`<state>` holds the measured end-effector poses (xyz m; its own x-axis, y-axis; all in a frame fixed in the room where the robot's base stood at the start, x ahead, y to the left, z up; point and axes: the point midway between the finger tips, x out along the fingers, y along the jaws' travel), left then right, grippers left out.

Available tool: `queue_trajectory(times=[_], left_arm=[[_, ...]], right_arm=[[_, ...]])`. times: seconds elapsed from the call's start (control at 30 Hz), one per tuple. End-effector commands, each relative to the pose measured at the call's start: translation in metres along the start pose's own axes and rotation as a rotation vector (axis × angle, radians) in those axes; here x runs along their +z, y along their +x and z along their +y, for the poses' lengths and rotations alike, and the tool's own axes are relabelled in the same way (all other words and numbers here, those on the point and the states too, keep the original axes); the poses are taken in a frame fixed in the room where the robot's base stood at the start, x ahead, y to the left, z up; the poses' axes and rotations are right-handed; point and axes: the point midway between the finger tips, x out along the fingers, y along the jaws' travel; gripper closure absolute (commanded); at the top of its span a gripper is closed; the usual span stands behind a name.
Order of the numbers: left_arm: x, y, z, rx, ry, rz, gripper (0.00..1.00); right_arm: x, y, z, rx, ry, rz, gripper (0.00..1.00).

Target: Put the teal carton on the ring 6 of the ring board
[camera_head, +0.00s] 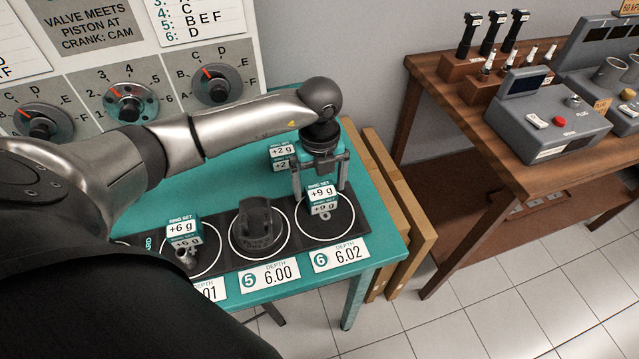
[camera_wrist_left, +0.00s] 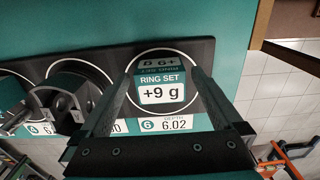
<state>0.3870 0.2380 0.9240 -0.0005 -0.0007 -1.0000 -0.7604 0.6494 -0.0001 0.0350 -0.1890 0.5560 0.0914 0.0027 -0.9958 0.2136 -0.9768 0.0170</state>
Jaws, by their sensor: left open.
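A teal and white carton marked +9 g (camera_head: 321,196) stands within ring 6 (camera_head: 346,232) of the dark ring board (camera_head: 292,245); I cannot tell exactly how its base rests. It also shows in the left wrist view (camera_wrist_left: 163,90). My left gripper (camera_head: 320,192) is above ring 6, pointing down, with its fingers open on either side of this carton. Similar teal cartons are the +6 g one (camera_head: 184,229) at ring 4 and a +2 g pair (camera_head: 281,156) behind the board. My right gripper is not in view.
A dark piston-like part (camera_head: 256,228) stands on ring 5, left of the carton. Depth labels lie along the table's front edge. A panel with dials (camera_head: 130,102) stands behind the teal table (camera_head: 380,230). A wooden bench (camera_head: 440,80) with instruments is at right.

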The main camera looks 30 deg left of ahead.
Motion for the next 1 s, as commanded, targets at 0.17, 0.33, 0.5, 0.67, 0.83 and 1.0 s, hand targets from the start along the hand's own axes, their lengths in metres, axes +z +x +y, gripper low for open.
queue_trajectory(times=[0.17, 0.33, 0.5, 0.67, 0.83, 1.0], left_arm=[[0.002, -0.036, -0.001, -0.006, 0.000, -0.006, 0.00], [0.001, -0.074, -0.001, -0.004, 0.001, -0.005, 0.00], [0.001, -0.102, -0.001, -0.004, 0.000, -0.004, 0.00], [0.001, -0.115, 0.000, -0.002, -0.001, -0.002, 0.00], [0.000, -0.118, 0.000, -0.001, -0.001, -0.001, 0.00], [0.000, -0.117, 0.000, -0.001, -0.001, -0.001, 0.00]], right_arm=[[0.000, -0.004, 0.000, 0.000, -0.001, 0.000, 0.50], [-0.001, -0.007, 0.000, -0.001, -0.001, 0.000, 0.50], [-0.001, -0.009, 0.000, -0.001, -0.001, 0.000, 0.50], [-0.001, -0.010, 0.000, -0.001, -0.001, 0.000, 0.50], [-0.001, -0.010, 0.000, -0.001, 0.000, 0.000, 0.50], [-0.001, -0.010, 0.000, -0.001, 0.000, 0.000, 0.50]])
